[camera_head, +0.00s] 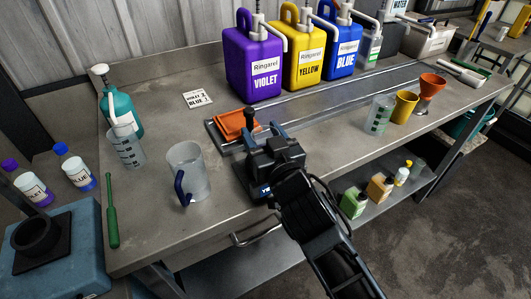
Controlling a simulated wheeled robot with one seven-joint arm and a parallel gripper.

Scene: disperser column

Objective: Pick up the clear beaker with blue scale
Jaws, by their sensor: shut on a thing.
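A clear beaker (126,147) with dark scale marks stands upright at the left of the bench, in front of a teal pump bottle. The marks are too small to tell their colour surely. A second clear beaker (379,116) with green marks stands at the right. A clear jug (189,172) with a dark blue handle stands between the first beaker and my arm. My gripper (252,133) is at the bench middle, right of the jug and apart from both beakers. It appears shut around a black-knobbed handle (250,115) near the rail; my wrist hides most of the grip.
Violet (253,66), yellow (304,54) and blue (342,47) canisters stand behind a metal rail tray (345,87). The teal bottle (120,114) stands close behind the beaker. A green stick (112,211) lies at front left.

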